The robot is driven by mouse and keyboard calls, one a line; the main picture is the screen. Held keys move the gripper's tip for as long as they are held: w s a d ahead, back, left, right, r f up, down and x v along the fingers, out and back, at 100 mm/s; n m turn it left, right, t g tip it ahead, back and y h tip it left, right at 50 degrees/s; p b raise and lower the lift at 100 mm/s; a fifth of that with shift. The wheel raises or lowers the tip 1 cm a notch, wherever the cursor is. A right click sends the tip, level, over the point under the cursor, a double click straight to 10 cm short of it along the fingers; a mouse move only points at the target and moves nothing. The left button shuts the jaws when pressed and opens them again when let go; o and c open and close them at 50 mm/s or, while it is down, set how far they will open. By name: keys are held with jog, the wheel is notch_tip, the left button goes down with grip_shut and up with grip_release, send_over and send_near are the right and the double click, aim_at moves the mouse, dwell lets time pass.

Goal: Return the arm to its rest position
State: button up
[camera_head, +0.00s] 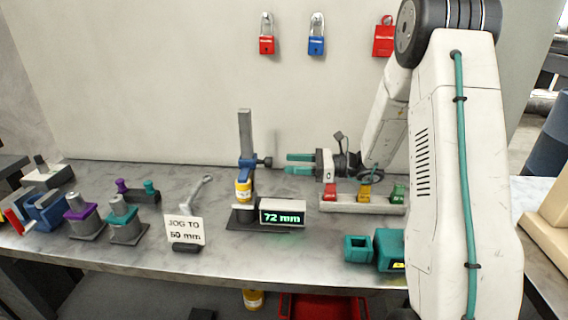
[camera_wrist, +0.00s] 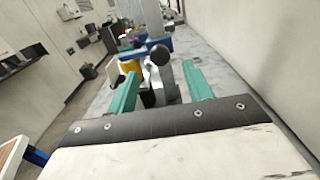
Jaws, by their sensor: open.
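My arm stands at the right of the head view and reaches left over the bench. My gripper (camera_head: 290,163) has teal fingers that point left toward a height stand with a blue slide (camera_head: 247,163) and a dark knob. In the wrist view my gripper (camera_wrist: 163,90) is open, with a gap between the teal fingers. The knob (camera_wrist: 160,54) and a grey lever show ahead between them. The fingers look apart from the knob in the head view, and nothing is held.
A display (camera_head: 283,213) reads 72 mm beside the stand. A sign (camera_head: 184,230) reads "JOG TO 50 mm". A button strip (camera_head: 361,206) with red, yellow and green buttons lies below my gripper. Teal blocks (camera_head: 358,248) sit at the front edge. Padlocks (camera_head: 316,45) hang on the wall.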

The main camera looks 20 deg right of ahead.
jog(key=shift+s+d, duration=0.1)
jog(key=shift+d, duration=0.05)
dwell(0.3)
jog(key=s+a+r+n+g+h, duration=0.2)
jog(key=s+a+r+n+g, duration=0.3)
jog(key=s, duration=0.4)
jog(key=s+a+r+n+g+h, duration=0.2)
jog(key=s+a+r+n+g, duration=0.25)
jog(key=s+a+n, duration=0.35)
jog(key=s+d+n+t+h, duration=0.1)
jog(key=s+d+n+h, duration=0.2)
jog(key=s+n+h, duration=0.2)
jog(key=s+d+n+t+h, duration=0.1)
jog(key=s+n+h, duration=0.5)
jog(key=s, duration=0.6)
jog(key=shift+s+d+r+h, duration=0.25)
jog(key=shift+d+r+h, duration=0.05)
jog(key=shift+d, duration=0.6)
